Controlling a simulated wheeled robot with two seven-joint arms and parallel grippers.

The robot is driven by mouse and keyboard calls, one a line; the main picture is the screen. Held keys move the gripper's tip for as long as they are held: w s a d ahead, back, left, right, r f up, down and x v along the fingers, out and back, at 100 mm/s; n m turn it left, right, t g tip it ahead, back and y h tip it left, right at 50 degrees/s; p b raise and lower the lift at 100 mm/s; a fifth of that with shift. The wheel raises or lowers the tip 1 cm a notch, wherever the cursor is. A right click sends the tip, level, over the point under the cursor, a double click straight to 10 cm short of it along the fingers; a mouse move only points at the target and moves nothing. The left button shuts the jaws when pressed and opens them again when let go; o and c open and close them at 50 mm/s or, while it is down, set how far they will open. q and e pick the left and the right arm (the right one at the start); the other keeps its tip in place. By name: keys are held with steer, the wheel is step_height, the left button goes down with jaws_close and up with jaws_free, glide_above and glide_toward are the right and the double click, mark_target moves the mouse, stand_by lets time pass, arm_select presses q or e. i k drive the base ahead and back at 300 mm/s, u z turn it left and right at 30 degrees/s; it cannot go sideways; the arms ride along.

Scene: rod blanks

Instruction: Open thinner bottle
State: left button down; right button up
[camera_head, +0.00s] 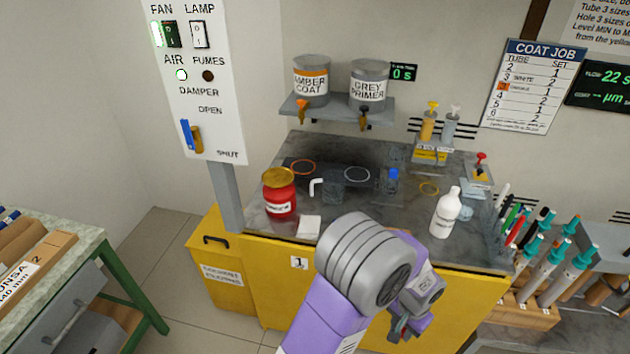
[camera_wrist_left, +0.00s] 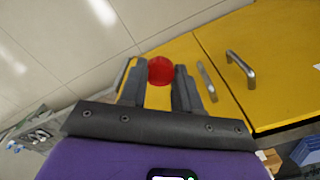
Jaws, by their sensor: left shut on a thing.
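A white bottle (camera_head: 445,214) with a narrow white neck stands upright on the right front of the bench; its label is too small to read. No coloured cap shows on its neck. A red jar (camera_head: 280,197) with a yellow-brown lid stands at the left of the bench, its label unreadable. My left gripper (camera_head: 402,328) is in front of the yellow bench front, below the bench top and apart from both containers. In the left wrist view my left gripper (camera_wrist_left: 160,75) is shut on a small round red piece (camera_wrist_left: 161,70), which looks like a cap. My right gripper is not in view.
The grey bench top (camera_head: 385,229) also holds a white pad (camera_head: 309,227), a clear cup (camera_head: 332,190) and a blue-capped small bottle (camera_head: 392,181). Racked pens and tubes (camera_head: 545,262) crowd the right. A shelf (camera_head: 337,109) with two paint cans hangs behind.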

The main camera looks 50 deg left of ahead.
mark_target(448, 207)
steer(key=u, duration=0.75)
steer(key=i, duration=0.35)
steer(key=z, duration=0.05)
